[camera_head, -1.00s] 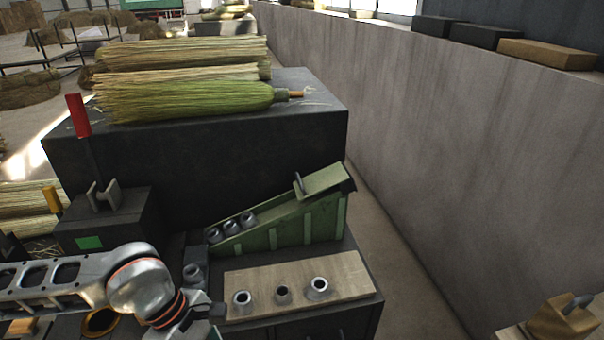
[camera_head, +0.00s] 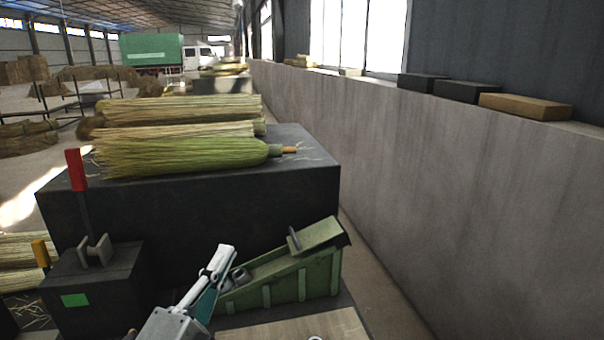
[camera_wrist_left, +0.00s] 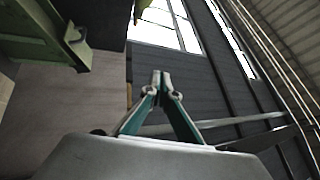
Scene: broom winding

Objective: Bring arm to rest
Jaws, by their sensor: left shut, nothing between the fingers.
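My left gripper (camera_head: 222,262) rises from the bottom of the head view, in front of the green sloped chute (camera_head: 290,278). Its fingers point up and hide part of the chute's lower end. In the left wrist view the gripper (camera_wrist_left: 157,78) is shut with its fingertips together and nothing between them. The wrist camera faces up toward the wall and windows, with part of a green structure (camera_wrist_left: 45,30) at the upper left. My right gripper is not in view.
A dark block (camera_head: 250,206) carries several straw bundles, the nearest a green broom head (camera_head: 185,157). A box with a red-handled lever (camera_head: 76,170) stands at left. A wooden board (camera_head: 290,328) lies at the bottom. A long grey wall (camera_head: 450,180) runs along the right.

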